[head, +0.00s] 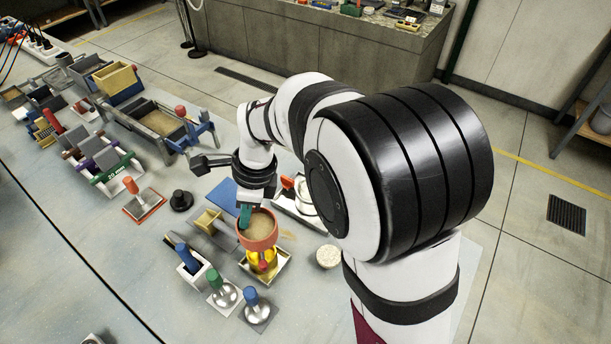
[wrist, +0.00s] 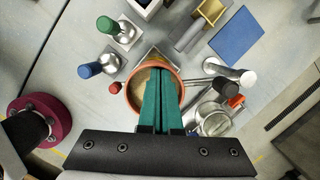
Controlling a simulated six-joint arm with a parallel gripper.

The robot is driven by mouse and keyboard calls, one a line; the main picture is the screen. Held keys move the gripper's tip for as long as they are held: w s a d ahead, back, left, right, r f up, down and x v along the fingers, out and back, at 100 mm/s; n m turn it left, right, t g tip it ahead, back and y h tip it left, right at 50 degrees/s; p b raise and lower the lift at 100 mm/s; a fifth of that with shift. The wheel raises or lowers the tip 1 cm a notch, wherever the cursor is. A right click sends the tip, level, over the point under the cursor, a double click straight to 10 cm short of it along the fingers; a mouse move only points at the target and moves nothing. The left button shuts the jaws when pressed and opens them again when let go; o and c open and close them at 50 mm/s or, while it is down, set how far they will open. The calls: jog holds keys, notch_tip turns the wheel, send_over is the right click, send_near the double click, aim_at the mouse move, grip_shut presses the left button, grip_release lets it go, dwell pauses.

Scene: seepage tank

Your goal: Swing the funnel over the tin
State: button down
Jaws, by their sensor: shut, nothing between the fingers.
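The orange-brown round bowl, which looks like the funnel (head: 270,238), is near the middle of the table and holds sandy material. It stands above yellow and red parts over a square tray (head: 284,268). In the wrist view the funnel (wrist: 131,97) lies under my fingers. My gripper (head: 245,215) has teal fingers, shut and empty, at the funnel's rim; in the wrist view the gripper (wrist: 160,75) overlaps the bowl's opening. I cannot tell whether they touch it. A pale round metal container, possibly the tin (wrist: 211,108), stands to the right in the wrist view.
Blue-knobbed (head: 251,298) and green-knobbed (head: 216,279) metal pieces stand in front of the funnel. A blue pad (wrist: 237,37) and a small yellow box (head: 208,221) lie near it. A pale round disc (head: 328,257) is to the right. Open table lies at front left.

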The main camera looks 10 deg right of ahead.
aim_at(267, 214)
dwell(0.4)
jog(key=d, duration=0.1)
jog(key=s+d, duration=0.1)
jog(key=d, duration=0.1)
jog(key=shift+s, duration=0.1)
jog(key=shift+s+d+r, duration=0.2)
jog(key=shift+d+r, duration=0.35)
jog(key=shift+r, duration=0.25)
jog(key=v, duration=0.8)
jog(key=shift+s+r, duration=0.15)
jog(key=shift+s, duration=0.15)
jog(key=s+d+f+n, duration=0.2)
jog(key=s+n, duration=0.5)
jog(key=s, duration=0.3)
jog(key=s+d+f+n+h, duration=0.1)
jog(key=s+d+f+n, duration=0.1)
jog(key=s+n, duration=0.5)
jog(key=s, duration=0.4)
jog(key=shift+f+g, duration=0.3)
